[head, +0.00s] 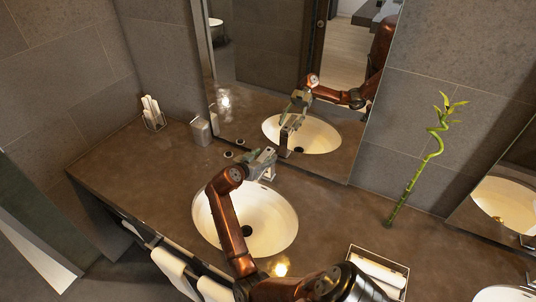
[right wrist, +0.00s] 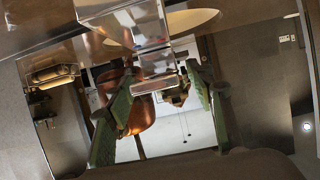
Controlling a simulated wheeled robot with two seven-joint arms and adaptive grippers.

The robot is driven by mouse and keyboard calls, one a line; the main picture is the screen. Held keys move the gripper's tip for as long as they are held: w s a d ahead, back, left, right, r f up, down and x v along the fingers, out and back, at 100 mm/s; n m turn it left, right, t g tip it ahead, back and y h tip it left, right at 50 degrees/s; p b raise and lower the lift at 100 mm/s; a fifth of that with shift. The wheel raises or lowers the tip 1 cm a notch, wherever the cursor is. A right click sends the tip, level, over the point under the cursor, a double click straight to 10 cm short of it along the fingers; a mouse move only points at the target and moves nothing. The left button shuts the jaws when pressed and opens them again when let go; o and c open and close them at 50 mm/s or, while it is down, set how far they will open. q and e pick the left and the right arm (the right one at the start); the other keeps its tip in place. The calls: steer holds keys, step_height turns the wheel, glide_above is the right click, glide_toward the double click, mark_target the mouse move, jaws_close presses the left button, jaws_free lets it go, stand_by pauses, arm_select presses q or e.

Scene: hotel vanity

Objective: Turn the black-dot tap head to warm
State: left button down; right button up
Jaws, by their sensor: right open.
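The chrome tap (head: 268,174) stands at the back rim of the white oval basin (head: 285,232), below the mirror. My right gripper (head: 264,158) is at the tap and covers part of it in the head view. In the right wrist view the chrome tap (right wrist: 140,28) is close and large at the top. The right gripper's two green-padded fingers (right wrist: 155,105) are apart, with the tap's lower end between or in front of them; I cannot tell if they touch it. No black dot can be made out. My left gripper is not in view.
The mirror (head: 250,70) rises right behind the tap. A grey box (head: 201,132) and a holder with rolled white towels (head: 152,112) stand at the left back. A green bamboo stem (head: 411,188) and a towel tray (head: 406,276) are at the right.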

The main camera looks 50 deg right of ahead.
steer(key=v, duration=0.8)
steer(key=shift+r, duration=0.1)
steer(key=shift+a, duration=0.1)
